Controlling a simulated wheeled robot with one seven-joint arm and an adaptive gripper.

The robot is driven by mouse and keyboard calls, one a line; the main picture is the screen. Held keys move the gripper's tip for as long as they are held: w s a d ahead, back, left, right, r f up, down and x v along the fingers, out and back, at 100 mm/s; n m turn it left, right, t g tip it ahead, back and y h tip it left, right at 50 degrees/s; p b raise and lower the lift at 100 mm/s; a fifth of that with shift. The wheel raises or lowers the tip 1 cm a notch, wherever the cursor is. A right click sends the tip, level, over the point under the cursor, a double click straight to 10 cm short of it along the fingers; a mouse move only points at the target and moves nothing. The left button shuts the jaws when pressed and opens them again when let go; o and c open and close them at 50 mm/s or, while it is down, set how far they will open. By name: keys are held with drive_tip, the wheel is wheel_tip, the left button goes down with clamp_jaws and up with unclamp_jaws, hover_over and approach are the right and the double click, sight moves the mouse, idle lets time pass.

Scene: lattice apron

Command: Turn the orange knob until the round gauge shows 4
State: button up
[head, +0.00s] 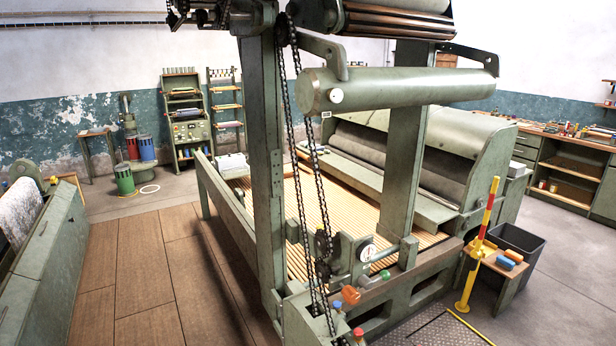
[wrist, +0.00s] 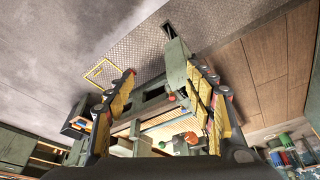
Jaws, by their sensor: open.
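The orange knob (head: 351,294) is on the front frame of the green machine, low in the middle of the head view. The round gauge (head: 368,252) has a white face and stands above and right of the knob; its reading is too small to tell. My gripper (wrist: 162,68) shows only in the wrist view, with its yellow and black fingers spread wide and nothing between them. An orange round part, probably the knob (wrist: 191,138), shows in the wrist view near the right finger, farther off and apart from it.
A green knob (head: 385,274) and a red button (head: 358,332) are near the orange knob. Chains (head: 314,180) hang just left of it. A yellow and red post (head: 479,245) and a small table (head: 497,265) stand at right. Wooden floor boards (head: 140,270) lie clear at left.

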drive_tip(key=shift+n+t, duration=0.4)
drive_tip(key=shift+t, duration=0.5)
drive_tip(key=r, duration=0.1)
drive_tip(key=a+r, duration=0.1)
drive_tip(key=r, duration=0.1)
drive_tip(key=a+r, duration=0.1)
drive_tip(key=shift+s+r, duration=0.15)
drive_tip(key=shift+r, duration=0.2)
